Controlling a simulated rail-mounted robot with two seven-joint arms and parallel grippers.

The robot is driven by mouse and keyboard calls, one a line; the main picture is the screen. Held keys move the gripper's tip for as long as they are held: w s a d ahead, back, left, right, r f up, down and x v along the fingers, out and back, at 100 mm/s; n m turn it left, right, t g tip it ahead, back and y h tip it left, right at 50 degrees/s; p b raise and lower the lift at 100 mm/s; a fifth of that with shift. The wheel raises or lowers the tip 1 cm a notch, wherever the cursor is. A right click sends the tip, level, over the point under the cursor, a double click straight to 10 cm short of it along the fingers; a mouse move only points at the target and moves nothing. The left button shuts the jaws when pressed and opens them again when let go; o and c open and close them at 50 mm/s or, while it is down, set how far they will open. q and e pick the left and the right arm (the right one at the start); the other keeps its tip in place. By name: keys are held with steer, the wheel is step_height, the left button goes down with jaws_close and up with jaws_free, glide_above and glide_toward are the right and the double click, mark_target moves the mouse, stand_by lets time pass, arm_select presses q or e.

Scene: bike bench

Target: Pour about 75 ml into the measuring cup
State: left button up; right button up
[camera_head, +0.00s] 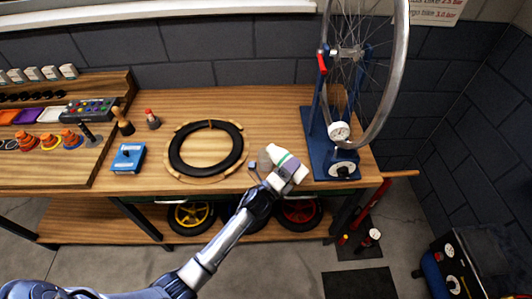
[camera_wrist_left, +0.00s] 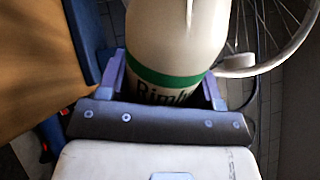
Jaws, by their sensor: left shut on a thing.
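My left gripper (camera_head: 289,165) is shut on a white bottle (camera_head: 278,153) with a green band, over the front right part of the bench. In the left wrist view the bottle (camera_wrist_left: 175,45) sits between the purple fingers (camera_wrist_left: 163,90). Dark lettering below the band is partly hidden by the gripper, and the bottle's top is out of frame. In the head view the bottle looks tilted. A faint, clear round shape (camera_head: 265,163) just left of the bottle may be the measuring cup; its contents cannot be made out. My right gripper is not in view.
A black tyre (camera_head: 180,148) on a wooden ring lies left of the gripper. A blue wheel stand (camera_head: 322,150) with a wheel and dials stands close on the right. A blue box (camera_head: 128,157) and small parts are farther left. The bench behind the tyre is clear.

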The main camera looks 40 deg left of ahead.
arm_select(q)
steer(key=shift+a+r+n, duration=0.1)
steer(key=shift+r+n, duration=0.2)
steer(key=shift+n, duration=0.1)
steer(key=shift+r+n+p, duration=0.25)
steer(key=shift+n+p, duration=0.15)
steer(key=shift+p, duration=0.05)
steer(key=shift+a+r+n+y+p, duration=0.1)
steer(key=shift+r+n+y+p, duration=0.4)
steer(key=shift+r+n+y, duration=0.15)
stand_by(0.5)
steer(key=shift+f+n, duration=0.15)
steer(key=shift+n, duration=0.1)
stand_by(0.3)
steer(key=shift+a+n, duration=0.2)
steer(key=shift+n, duration=0.2)
stand_by(0.4)
steer(key=shift+a+n+y, duration=0.15)
steer(key=shift+n+y, duration=0.2)
steer(key=shift+n, duration=0.05)
stand_by(0.3)
stand_by(0.5)
